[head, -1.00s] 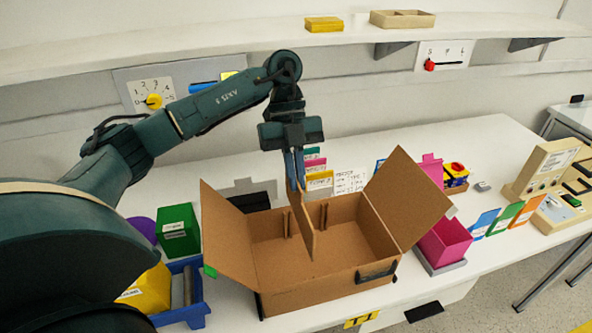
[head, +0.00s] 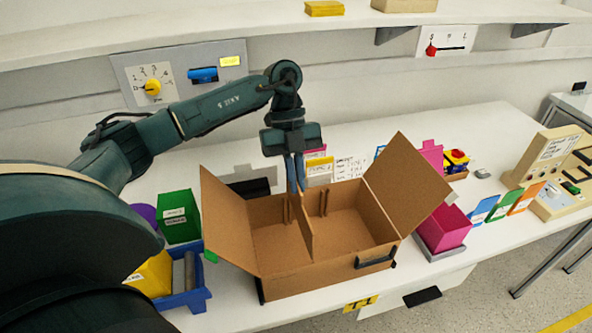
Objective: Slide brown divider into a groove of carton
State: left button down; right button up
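The open cardboard carton (head: 325,275) stands on the white table with its side flaps spread. Slim upright strips on its inner back wall form grooves, one pair at the left (head: 287,210) and one at the right (head: 324,203). The brown divider (head: 305,228) stands upright inside the carton, left of centre, close to the left strips. Whether its edge sits in that groove cannot be told. My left gripper (head: 296,188) points down over the carton, its blue fingers closed on the divider's upper back edge. My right gripper is out of view.
A green box (head: 178,216), a yellow item (head: 152,275) and a blue tray (head: 188,304) are left of the carton. A magenta bin (head: 444,228) stands to its right. A shelf (head: 200,45) runs above. The table behind the carton is partly clear.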

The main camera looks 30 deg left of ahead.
aim_at(296, 202)
pick_arm(q)
jog(key=shift+f, duration=2.85)
jog(key=shift+f+b, duration=0.45)
jog(key=shift+f, duration=0.1)
jog(key=shift+f+b, duration=0.4)
jog(key=shift+f, duration=0.35)
jog(key=shift+f+b, duration=0.3)
jog(key=shift+f, duration=0.2)
jog(key=shift+f+b, duration=0.7)
jog(key=shift+f, duration=0.8)
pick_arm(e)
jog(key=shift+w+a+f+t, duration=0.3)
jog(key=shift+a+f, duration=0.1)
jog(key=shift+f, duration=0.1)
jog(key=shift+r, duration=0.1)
